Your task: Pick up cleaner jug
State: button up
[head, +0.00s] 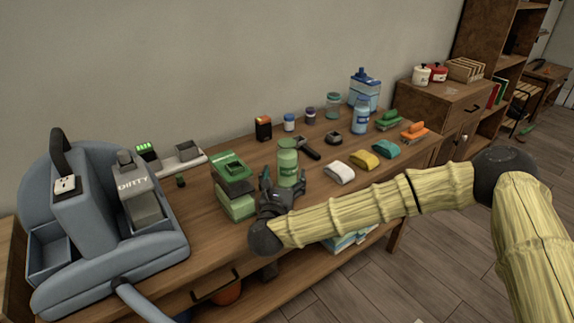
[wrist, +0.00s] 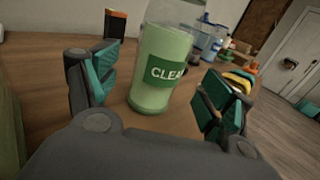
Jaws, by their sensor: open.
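The cleaner jug (head: 288,160) is a pale green, see-through container with a dark green label, standing upright on the wooden table (head: 330,201). In the wrist view the jug (wrist: 161,62) stands ahead, its label reading "CLEA", with its top cut off by the frame. My gripper (head: 280,185) is low in front of the jug. In the wrist view my gripper (wrist: 150,88) is open, one teal-padded finger on each side of the jug. Gaps show between the jug and both fingers. The lower part of the jug is partly hidden by my gripper in the head view.
A green box (head: 236,200) stands close left of the jug. A black hammer-like tool (head: 306,149) lies just behind it. White, yellow and teal cloths (head: 340,172) lie to the right. A blue-grey vacuum-like machine (head: 105,225) fills the left end.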

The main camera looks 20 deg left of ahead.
aim_at(285, 163)
jog(key=shift+w+a+f, duration=0.15)
jog(key=shift+w, duration=1.15)
jog(key=shift+w+a+f, duration=0.1)
jog(key=shift+w+a, duration=0.05)
jog(key=shift+w, duration=1.1)
jog(key=c, duration=1.4)
jog(key=shift+c, duration=0.2)
jog(key=shift+r, duration=0.1)
jog(key=shift+r, duration=0.2)
notch_tip(285, 163, up, 3)
jog(key=shift+r, duration=0.1)
jog(key=s+d, duration=0.3)
jog(key=s, duration=0.4)
jog(key=s+d+r, duration=0.1)
jog(key=s+d, duration=0.2)
jog(key=s, duration=0.4)
jog(key=shift+s+d+r+b, duration=0.15)
jog(key=shift+s+b, duration=0.15)
jog(key=shift+s, duration=0.1)
